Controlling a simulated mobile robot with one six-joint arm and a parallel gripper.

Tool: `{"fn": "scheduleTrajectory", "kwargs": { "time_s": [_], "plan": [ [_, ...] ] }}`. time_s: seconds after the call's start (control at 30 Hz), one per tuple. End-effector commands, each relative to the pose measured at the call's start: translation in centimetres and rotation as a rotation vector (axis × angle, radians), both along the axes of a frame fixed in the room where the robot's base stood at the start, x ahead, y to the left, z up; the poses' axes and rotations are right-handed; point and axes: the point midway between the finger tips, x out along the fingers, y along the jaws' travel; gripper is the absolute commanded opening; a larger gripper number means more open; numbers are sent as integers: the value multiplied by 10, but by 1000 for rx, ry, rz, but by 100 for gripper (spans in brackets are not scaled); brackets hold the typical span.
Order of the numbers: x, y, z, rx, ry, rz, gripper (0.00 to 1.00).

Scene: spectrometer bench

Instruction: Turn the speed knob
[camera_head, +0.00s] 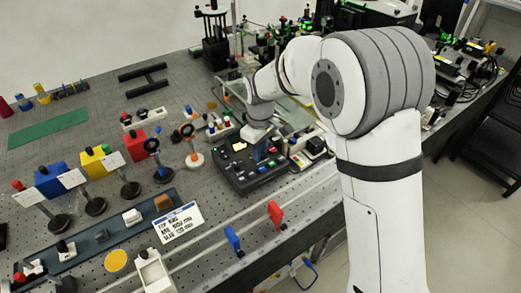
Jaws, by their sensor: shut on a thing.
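The dark control box (233,168) stands near the front edge of the bench, right of centre, with small coloured buttons and a lit yellow display on its top. My arm reaches in from the right and my gripper (260,157) points down at the top of this box. The gripper is shut on a small part at the panel, which I take to be the speed knob. The knob itself is hidden by the jaws and too small to make out.
A white label card (178,222) lies left of the box. Blue (233,239) and red (275,213) upright pieces stand by the front edge. Posts with blue, yellow and red blocks (110,148) stand to the left. A green mat (48,128) lies far left.

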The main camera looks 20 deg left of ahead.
Motion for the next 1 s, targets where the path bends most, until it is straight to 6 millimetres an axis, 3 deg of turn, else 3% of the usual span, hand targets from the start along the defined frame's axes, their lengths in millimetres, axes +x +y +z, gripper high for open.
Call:
{"fn": "scheduleTrajectory", "kwargs": {
  "time_s": [0.2, 0.23, 0.33, 0.67, 1.0],
  "plan": [
    [-1, 0, 0, -1, 1, -1, 0],
    [-1, 0, 0, -1, 1, -1, 20],
    [-1, 0, 0, -1, 1, -1, 28],
    [0, 0, 8, 1, -2, -2, 28],
    [0, 0, 63, 1, -2, -1, 28]
  ]
}}
